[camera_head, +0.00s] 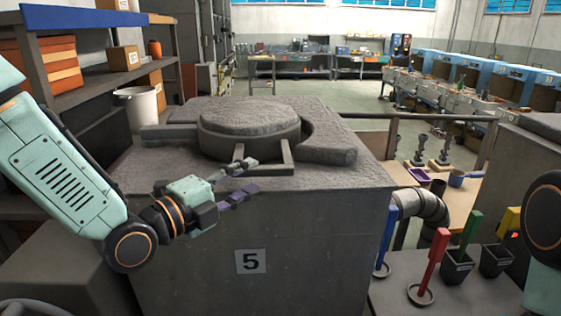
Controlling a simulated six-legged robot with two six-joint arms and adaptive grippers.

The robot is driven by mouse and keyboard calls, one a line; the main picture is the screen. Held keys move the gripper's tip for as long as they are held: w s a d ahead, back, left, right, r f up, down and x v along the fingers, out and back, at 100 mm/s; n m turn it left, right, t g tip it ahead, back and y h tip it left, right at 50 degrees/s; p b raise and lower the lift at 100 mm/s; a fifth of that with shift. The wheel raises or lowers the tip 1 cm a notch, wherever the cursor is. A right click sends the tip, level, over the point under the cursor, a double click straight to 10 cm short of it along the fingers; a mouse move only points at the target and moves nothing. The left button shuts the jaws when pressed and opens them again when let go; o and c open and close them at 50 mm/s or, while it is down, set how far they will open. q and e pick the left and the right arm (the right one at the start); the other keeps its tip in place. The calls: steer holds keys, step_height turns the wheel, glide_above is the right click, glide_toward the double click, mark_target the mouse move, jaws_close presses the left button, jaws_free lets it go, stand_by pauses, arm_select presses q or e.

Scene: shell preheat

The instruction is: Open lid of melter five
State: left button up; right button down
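Melter five (330,220) is a big grey block with a "5" plate (251,261) on its front. Its round, rough grey lid (250,115) lies flat on top, looking closed. A squared grey handle (287,160) sticks out from the lid toward me. My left gripper (256,175) comes in from the left, in front of the melter's top edge. Its two fingers are apart, with the tips close to the handle's left front corner. The upper finger overlaps the handle in the picture; I cannot tell whether they touch. My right gripper is not in view.
At the right, a table holds red (430,263), green (468,235) and blue (386,240) upright tools and black cups (457,267). A bent pipe (425,207) runs beside the melter. Shelves with boxes (123,58) and a white bucket (138,107) stand at the left.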

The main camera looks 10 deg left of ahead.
arm_select(q)
steer(key=shift+w+d+r, duration=0.1)
steer(key=shift+w+d, duration=0.3)
steer(key=shift+d, duration=0.15)
steer(key=shift+w+d, duration=0.15)
steer(key=shift+w, duration=0.4)
steer(key=p+x, duration=0.1)
steer(key=x, duration=0.4)
steer(key=shift+w+d, duration=0.2)
steer(key=shift+d, duration=0.1)
steer(key=shift+w+a, duration=0.1)
steer(key=shift+w, duration=0.1)
steer(key=shift+c, duration=0.3)
steer(key=shift+w, duration=0.1)
steer(key=shift+c, duration=0.8)
jaws_close()
